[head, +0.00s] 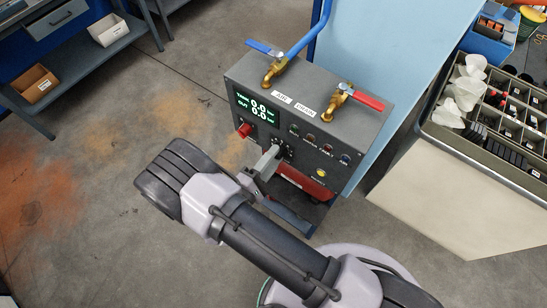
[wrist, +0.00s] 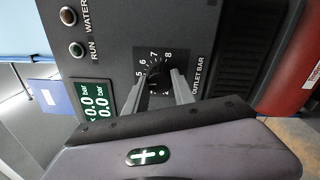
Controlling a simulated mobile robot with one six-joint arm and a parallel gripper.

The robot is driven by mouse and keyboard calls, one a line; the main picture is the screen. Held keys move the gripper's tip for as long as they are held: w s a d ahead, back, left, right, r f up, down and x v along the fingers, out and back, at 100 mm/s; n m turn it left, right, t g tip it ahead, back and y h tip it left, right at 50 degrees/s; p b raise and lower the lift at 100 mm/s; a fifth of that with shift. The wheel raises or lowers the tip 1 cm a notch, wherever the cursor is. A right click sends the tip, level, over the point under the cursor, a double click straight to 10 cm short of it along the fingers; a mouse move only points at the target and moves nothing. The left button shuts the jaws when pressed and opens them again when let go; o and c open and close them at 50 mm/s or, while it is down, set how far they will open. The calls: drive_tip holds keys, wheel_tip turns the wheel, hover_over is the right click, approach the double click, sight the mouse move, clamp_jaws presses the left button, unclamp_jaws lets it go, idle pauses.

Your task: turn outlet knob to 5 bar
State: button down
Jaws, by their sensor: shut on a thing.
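The outlet knob (wrist: 156,75) is a small black knob on a dial marked OUTLET BAR. Numbers 5 to 8 show around it in the wrist view. My gripper (wrist: 160,79) is shut on the knob, one grey finger on each side. The lower dial marks are hidden by the fingers, and I cannot tell which number the knob points to. In the head view my gripper (head: 273,157) reaches the panel front and covers most of the knob. The green display (head: 256,106) reads 0.0 bar for TANK and OUT.
On the grey unit are a blue-handled valve (head: 265,49), a red-handled valve (head: 362,97) and a red knob (head: 244,130) left of the dial. Indicator lamps sit right of it. A parts tray (head: 455,139) stands at the right. The floor at left is open.

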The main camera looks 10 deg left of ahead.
drive_tip(key=shift+m, duration=0.7)
drive_tip(key=c, duration=1.1)
unclamp_jaws()
drive_tip(key=shift+o, duration=0.2)
drive_tip(key=shift+s, duration=0.1)
drive_tip(key=p+v, duration=0.2)
drive_tip(key=v, duration=1.5)
drive_tip(key=shift+s+a+f, duration=0.1)
